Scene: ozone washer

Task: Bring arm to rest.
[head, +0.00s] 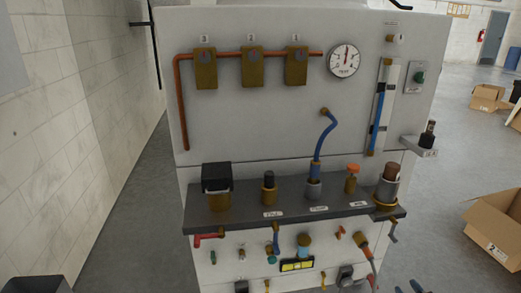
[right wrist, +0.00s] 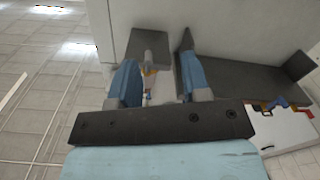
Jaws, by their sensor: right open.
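My right gripper (right wrist: 160,82) is open, its two blue fingers apart in the right wrist view, with nothing held between them. Only its blue fingertips (head: 412,287) show at the bottom edge of the head view, below and right of the washer's dark shelf. Beyond the fingers in the wrist view is a small dark bracket (right wrist: 133,45) with a small fitting (right wrist: 149,62) in front of it. My left gripper is not in view.
The grey washer panel (head: 260,120) carries valves, a gauge (head: 344,60) and a dark shelf (head: 240,217) of fittings. A side bracket (head: 417,147) juts out at its right. Cardboard boxes (head: 490,222) lie on the right; open floor (head: 445,185) lies between.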

